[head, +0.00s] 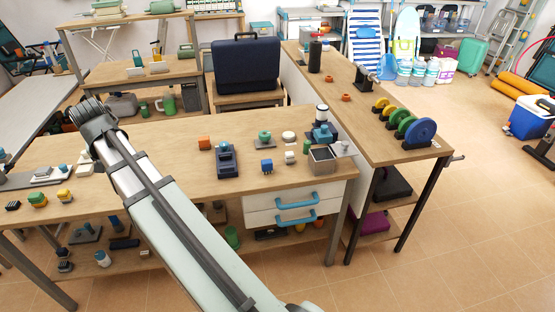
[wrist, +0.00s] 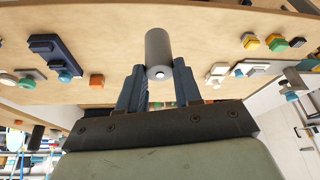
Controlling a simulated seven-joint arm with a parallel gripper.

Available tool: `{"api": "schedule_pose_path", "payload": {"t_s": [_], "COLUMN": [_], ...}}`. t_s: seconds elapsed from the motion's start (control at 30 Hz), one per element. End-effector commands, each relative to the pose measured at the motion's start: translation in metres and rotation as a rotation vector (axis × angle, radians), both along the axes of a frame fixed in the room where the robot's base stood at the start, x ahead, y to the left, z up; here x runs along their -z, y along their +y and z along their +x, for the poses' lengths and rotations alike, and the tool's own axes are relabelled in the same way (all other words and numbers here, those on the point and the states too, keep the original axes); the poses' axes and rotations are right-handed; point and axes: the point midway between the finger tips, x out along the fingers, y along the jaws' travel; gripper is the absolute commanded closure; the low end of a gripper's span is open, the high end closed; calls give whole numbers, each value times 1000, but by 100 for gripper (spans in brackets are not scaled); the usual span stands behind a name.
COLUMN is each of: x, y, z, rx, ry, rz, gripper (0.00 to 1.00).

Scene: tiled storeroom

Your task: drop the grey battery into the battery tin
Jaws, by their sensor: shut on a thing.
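The grey battery (wrist: 158,47) is a plain cylinder with a small pale nub on its near end. My gripper (wrist: 160,74) is shut on it, one finger on each side, and holds it above the wooden workbench. In the head view my gripper (head: 87,108) is over the bench's left part, seen from behind, and the battery is hidden there. An open square grey container, which looks like the battery tin (head: 321,165), stands near the bench's right end, far to the right of my gripper. I cannot make it out in the wrist view.
Between my gripper and the container stand an orange block (head: 204,143), a dark blue device (head: 227,160) and a small blue block (head: 267,166). A blue-and-white device (head: 322,133) stands just behind the container. The bench's middle left is mostly clear.

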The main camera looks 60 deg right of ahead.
Motion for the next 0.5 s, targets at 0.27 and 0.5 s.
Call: {"api": "schedule_pose_path", "payload": {"t_s": [0.27, 0.5], "x": [3, 9], "y": [-41, -103], "z": [-13, -33], "rx": [53, 147], "ry": [-1, -1], "rz": [-2, -2], "gripper": [100, 100]}}
